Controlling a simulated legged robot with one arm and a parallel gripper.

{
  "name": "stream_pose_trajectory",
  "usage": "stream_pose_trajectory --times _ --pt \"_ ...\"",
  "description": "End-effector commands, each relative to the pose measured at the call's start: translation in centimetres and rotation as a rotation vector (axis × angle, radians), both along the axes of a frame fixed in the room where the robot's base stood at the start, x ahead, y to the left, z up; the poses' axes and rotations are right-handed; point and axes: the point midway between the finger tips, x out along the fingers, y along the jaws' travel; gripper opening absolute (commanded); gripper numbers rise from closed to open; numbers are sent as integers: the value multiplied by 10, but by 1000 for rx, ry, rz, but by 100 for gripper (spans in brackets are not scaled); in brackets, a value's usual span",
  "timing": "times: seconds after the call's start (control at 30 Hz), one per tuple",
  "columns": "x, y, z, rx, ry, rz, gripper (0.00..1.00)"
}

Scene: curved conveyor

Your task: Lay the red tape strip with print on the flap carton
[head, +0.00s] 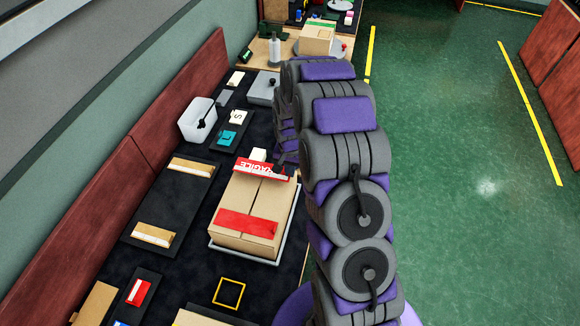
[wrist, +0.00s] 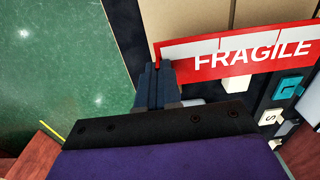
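The flap carton (head: 251,195) is a tan box with a center seam, on a light tray (head: 245,252). A plain red strip (head: 247,224) lies across its near part. The red tape strip with print (head: 262,170) reads FRAGILE and is over the carton's far edge; whether it touches the top I cannot tell. My gripper (head: 288,172) is at that strip's right end, partly hidden by my arm. In the wrist view, the fingers of my gripper (wrist: 156,72) are together on the end of the printed strip (wrist: 245,53), above the carton (wrist: 185,20).
A black mat (head: 165,205) with tan pieces lies left of the carton. A white bin (head: 197,120), a teal tile (head: 231,138) and a white letter tile (head: 237,117) stand beyond it. A yellow square outline (head: 229,293) marks bare black tabletop in front.

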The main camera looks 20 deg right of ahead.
Motion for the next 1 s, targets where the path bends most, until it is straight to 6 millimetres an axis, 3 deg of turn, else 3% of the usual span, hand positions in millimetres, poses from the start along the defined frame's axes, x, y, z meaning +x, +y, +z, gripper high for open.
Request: stream_pose_trajectory --times 0.6,1.0 --pt "0 0 -34 0 0 0 0" --pt "0 0 -38 0 0 0 0"
